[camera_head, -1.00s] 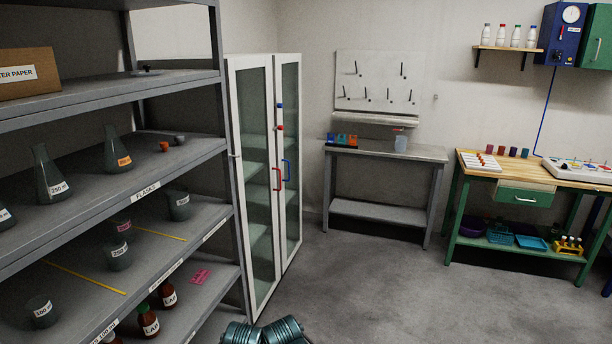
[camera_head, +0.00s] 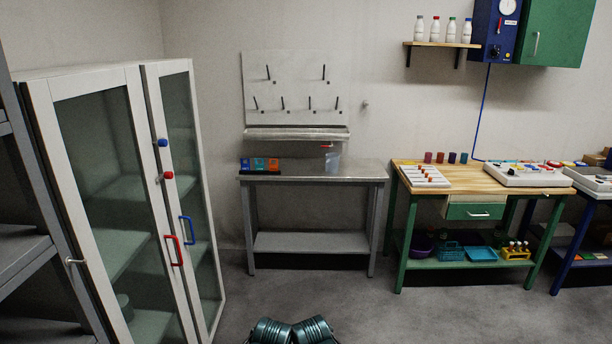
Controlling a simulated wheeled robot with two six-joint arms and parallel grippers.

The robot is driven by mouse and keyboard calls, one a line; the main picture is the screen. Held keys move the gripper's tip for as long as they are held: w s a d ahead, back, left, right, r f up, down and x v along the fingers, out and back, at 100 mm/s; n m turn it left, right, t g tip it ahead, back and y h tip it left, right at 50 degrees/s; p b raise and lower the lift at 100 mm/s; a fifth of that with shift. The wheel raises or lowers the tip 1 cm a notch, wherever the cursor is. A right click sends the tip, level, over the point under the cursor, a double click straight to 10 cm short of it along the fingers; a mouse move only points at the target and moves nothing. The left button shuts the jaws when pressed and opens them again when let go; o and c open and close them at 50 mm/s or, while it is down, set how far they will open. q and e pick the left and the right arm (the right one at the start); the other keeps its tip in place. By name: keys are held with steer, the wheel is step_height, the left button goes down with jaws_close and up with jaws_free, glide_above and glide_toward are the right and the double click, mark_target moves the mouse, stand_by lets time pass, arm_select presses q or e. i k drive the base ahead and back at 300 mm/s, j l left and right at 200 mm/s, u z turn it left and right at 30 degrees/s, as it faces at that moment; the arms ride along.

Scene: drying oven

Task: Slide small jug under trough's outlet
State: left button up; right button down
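A small translucent jug (camera_head: 333,163) stands on the grey metal table (camera_head: 370,171), near its right end against the back. A long trough (camera_head: 290,133) runs along the wall below the pegboard, above the table. Something small and red shows just above the jug, under the trough's right end; I cannot tell whether it is the outlet. At the bottom centre two ribbed teal parts of my own body show, but neither gripper can be made out.
A white glass-door cabinet (camera_head: 104,90) stands at the left. Blue, teal and orange boxes (camera_head: 259,164) sit on the grey table's left end. A green-legged wooden bench (camera_head: 448,178) stands to the right. The floor before the table is clear.

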mark_target(332, 159)
steer(key=i+j+z, duration=0.1)
steer(key=i+z, duration=0.35)
steer(key=i, duration=1.4)
steer(key=i+j+u, duration=0.15)
steer(key=i+u, duration=0.15)
steer(key=i, duration=0.5)
steer(key=i+l+u, duration=0.1)
steer(key=i+u, duration=0.25)
steer(key=i, duration=0.5)
steer(key=i+j+u, duration=0.1)
steer(key=i+j, duration=0.25)
steer(key=i, duration=0.15)
